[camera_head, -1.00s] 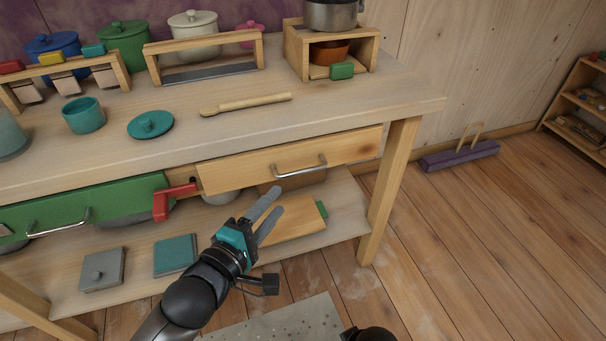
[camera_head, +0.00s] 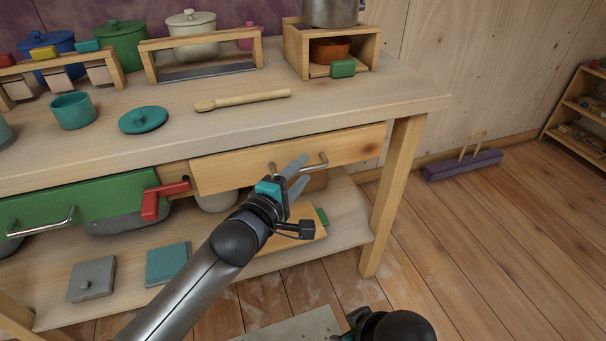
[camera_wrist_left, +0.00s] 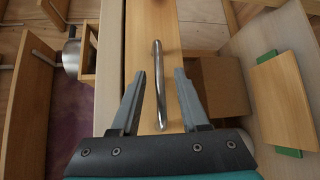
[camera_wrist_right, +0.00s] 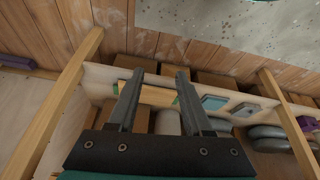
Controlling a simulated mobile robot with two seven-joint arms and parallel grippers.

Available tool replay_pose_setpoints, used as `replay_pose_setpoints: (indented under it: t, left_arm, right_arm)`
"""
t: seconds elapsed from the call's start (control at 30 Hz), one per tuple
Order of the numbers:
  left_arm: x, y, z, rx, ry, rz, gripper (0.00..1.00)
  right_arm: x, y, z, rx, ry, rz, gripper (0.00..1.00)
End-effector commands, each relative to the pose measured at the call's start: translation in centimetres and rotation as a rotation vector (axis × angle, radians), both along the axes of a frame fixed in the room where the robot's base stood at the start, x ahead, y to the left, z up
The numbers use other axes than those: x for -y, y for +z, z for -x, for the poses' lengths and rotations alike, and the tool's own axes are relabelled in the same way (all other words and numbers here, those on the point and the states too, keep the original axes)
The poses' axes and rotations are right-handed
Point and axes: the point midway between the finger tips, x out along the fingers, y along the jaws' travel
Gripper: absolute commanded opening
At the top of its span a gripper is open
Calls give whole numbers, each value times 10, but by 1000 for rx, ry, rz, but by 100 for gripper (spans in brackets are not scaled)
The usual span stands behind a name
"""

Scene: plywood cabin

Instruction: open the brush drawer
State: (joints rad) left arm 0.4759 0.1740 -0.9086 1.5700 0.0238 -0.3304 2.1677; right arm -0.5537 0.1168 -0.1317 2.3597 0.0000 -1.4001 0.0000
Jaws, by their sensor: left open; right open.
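A plain wooden drawer (camera_head: 230,168) with a curved metal handle (camera_head: 322,161) sits under the right part of the workbench top. Its front looks closed, and no inside shows. No label marks it as the brush drawer. My left gripper (camera_head: 297,168) is open in front of this handle and covers part of it. In the left wrist view the handle (camera_wrist_left: 158,62) runs lengthwise between the two spread fingers (camera_wrist_left: 162,80), with gaps on both sides. My right gripper (camera_wrist_right: 158,75) is open and empty, facing the lower shelf; only part of that arm shows in the head view.
A green drawer (camera_head: 100,207) with its own handle is at left, and a red latch-like piece (camera_head: 152,203) sits between the drawers. A wooden board (camera_head: 300,236) lies on the lower shelf. A wooden spoon (camera_head: 245,100) lies on top.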

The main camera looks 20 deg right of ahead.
Motion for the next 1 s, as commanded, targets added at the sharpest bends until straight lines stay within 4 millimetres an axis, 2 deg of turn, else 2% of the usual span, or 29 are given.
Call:
replay_pose_setpoints:
  t: [0.23,0.57,0.93,1.0]
  left_arm:
    - [8,-1,-8,1,0,-1,45]
    - [9,-1,-9,1,0,-1,44]
    - [9,-1,-9,1,0,-1,2]
    - [9,-1,-9,1,0,-1,0]
  right_arm:
    - [0,13,1,19,0,-2,50]
    - [0,15,2,21,-1,-2,50]
    - [1,15,1,21,-1,-2,50]
    - [1,15,1,21,-1,-2,50]
